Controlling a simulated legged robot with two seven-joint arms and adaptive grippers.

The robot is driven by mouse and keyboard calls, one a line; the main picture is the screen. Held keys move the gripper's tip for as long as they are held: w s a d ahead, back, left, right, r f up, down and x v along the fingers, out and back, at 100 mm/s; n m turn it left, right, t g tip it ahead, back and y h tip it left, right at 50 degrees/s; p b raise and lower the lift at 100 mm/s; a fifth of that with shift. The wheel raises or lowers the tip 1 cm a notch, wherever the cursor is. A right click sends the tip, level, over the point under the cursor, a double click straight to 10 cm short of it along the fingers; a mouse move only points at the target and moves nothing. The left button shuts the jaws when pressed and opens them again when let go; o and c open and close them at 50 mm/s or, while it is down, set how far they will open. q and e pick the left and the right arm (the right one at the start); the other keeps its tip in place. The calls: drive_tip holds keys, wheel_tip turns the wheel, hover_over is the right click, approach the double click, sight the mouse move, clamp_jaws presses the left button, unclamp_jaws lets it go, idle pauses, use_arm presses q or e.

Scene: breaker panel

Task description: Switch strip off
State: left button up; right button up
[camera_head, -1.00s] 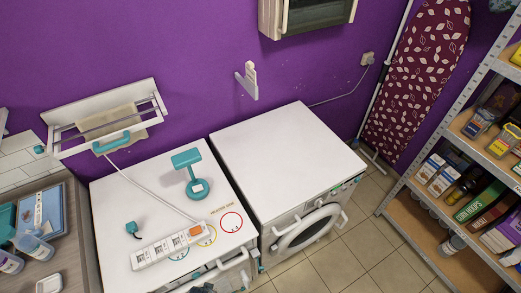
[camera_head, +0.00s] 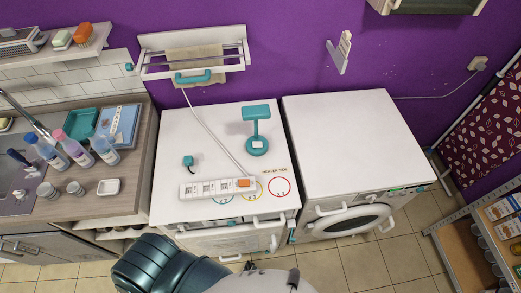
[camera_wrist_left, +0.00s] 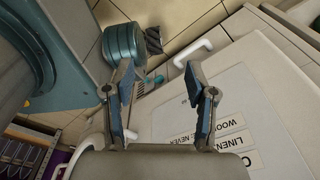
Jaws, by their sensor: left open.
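The white power strip (camera_head: 212,189) lies on the left white appliance, near its front edge, with an orange switch (camera_head: 243,183) at its right end. Whether the switch is on or off is too small to tell. Its white cord runs up toward the wall rack. My left gripper (camera_wrist_left: 160,80) is open and empty in the left wrist view, its two fingers apart above a white labelled panel (camera_wrist_left: 230,105). The strip cannot be made out in that view. The left gripper's fingers do not show clearly in the head view. My right gripper is not in view.
A teal plug (camera_head: 188,160) and a teal stand (camera_head: 257,143) are on the same appliance top, behind the strip. A second white appliance (camera_head: 353,140) stands to the right, its top clear. A counter (camera_head: 120,190) with several bottles is at left.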

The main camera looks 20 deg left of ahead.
use_arm(q)
drive_tip(key=w+d+r+t+h+p, duration=0.1)
drive_tip(key=w+d+r+p, duration=0.2)
drive_tip(key=w+r, duration=1)
drive_tip(key=w+d+r+t+p, duration=0.1)
drive_tip(key=w+d+r+p, duration=0.25)
drive_tip(key=w+r, duration=0.95)
drive_tip(key=w+d+r+m+g+h, duration=0.1)
drive_tip(key=w+d+r+m, duration=0.3)
drive_tip(key=r, duration=0.6)
drive_tip(key=w+d+r+m+g+h, duration=0.1)
drive_tip(key=w+d+r+m, duration=0.1)
drive_tip(key=d+r, duration=0.6)
drive_tip(key=w+a+r+m+g+y+p, duration=0.1)
drive_tip(key=w+a+r+m+g+y, duration=0.1)
drive_tip(key=w+a+r+y, duration=0.4)
drive_tip(key=w+a+r+m+g+y+p, duration=0.1)
drive_tip(key=w+a+r, duration=0.3)
drive_tip(key=a+r, duration=0.55)
drive_tip(key=b, duration=0.2)
approach(248, 182)
drive_tip(key=p+x, duration=0.1)
drive_tip(key=x, duration=0.7)
drive_tip(key=shift+w+f, duration=0.1)
drive_tip(key=shift+f, duration=0.05)
